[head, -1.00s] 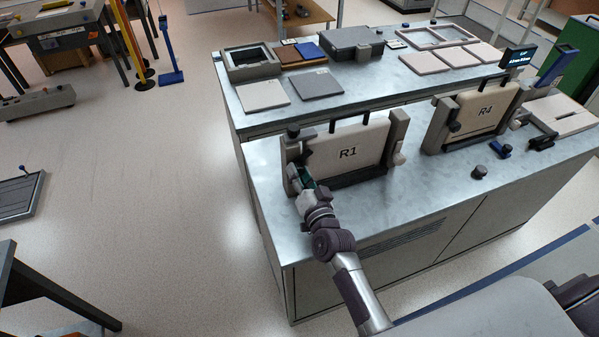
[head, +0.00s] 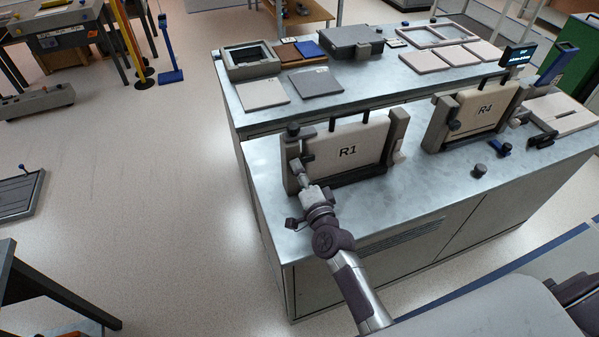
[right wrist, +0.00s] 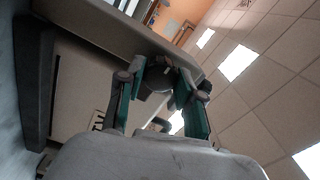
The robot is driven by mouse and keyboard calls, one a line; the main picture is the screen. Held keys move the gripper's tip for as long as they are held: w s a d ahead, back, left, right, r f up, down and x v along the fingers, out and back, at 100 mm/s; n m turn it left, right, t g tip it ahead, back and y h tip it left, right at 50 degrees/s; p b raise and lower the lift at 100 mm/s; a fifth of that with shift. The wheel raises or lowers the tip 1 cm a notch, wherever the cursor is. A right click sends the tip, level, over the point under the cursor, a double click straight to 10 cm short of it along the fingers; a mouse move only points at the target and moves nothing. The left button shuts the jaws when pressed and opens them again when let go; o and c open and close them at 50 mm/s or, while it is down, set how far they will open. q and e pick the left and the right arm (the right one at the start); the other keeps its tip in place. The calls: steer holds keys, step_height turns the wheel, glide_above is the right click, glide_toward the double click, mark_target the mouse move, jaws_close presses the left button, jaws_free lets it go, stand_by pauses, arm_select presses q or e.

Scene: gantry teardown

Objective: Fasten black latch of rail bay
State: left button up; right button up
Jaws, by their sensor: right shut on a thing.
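The rail bay holds a cream panel marked R1 (head: 358,148) upright between two grey posts. The left post (head: 289,165) carries dark fittings near its upper part, including a black knob at its top (head: 293,129). My right gripper (head: 297,166) is at the inner side of this left post. In the right wrist view my right gripper (right wrist: 160,88) has its green-lined fingers on either side of a dark rounded piece, which looks like the black latch (right wrist: 158,74), and is shut on it. The latch's exact angle is hard to tell. My left gripper is out of view.
A second bay with panel R4 (head: 485,108) stands to the right on the same metal bench (head: 420,190). Trays and flat plates lie on the bench behind.

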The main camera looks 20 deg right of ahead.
stand_by(0.4)
steer(key=o, duration=1.2)
steer(key=shift+c, duration=0.2)
steer(key=s, duration=1.2)
steer(key=shift+d, duration=0.25)
